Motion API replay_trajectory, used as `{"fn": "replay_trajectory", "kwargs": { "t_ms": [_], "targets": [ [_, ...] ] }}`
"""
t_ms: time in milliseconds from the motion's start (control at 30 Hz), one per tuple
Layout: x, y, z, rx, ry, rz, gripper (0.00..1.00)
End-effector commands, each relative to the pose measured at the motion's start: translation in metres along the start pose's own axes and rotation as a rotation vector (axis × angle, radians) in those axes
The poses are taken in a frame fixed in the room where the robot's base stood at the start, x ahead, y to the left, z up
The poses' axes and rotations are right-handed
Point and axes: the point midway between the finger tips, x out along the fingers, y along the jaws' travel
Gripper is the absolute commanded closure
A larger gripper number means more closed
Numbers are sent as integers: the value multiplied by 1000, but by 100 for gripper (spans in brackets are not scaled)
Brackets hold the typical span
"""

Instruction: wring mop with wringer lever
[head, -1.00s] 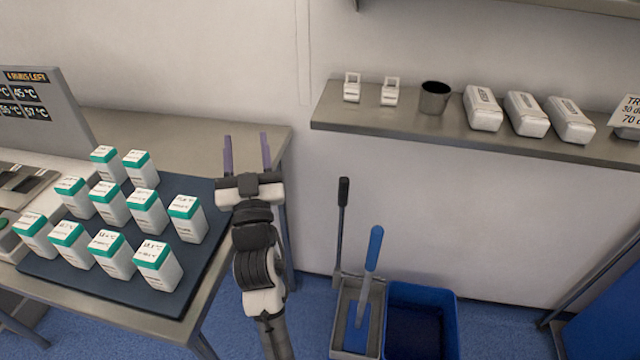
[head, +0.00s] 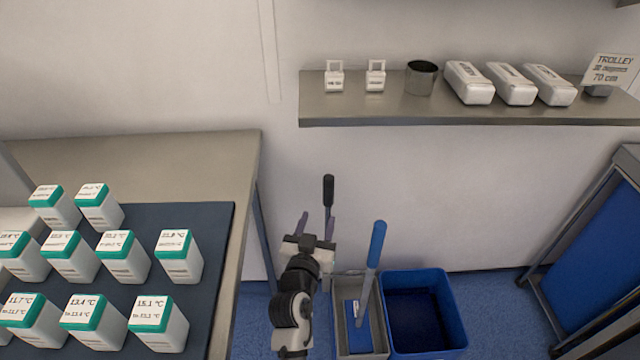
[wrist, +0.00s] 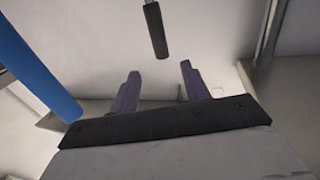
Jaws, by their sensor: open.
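The wringer lever (head: 328,191) is a thin upright rod with a black grip, at the back left of the grey wringer (head: 374,318) on the floor. In the wrist view its black grip (wrist: 156,30) hangs beyond the fingertips, between them and apart from both. The mop's blue handle (head: 376,243) stands tilted in the wringer; it also shows at the left of the wrist view (wrist: 30,65). My gripper (head: 317,222) is open and empty, its two purple fingers just in front of the lever in the head view. My arm hides part of the lever's lower rod.
A blue bucket (head: 460,318) stands right of the wringer. A metal table (head: 200,160) with several white and teal boxes on a dark mat is at left. A wall shelf (head: 400,112) hangs above, and a blue-sided trolley (head: 590,235) stands at right.

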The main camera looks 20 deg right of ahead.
Motion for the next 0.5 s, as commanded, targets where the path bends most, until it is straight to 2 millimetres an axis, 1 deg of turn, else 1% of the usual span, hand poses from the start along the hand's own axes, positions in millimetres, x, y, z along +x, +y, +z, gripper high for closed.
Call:
{"fn": "replay_trajectory", "kwargs": {
  "t_ms": [167,500],
  "targets": [
    [26,-1,-5,1,4,-1,53],
    [96,-1,-5,0,3,-1,53]
  ]
}}
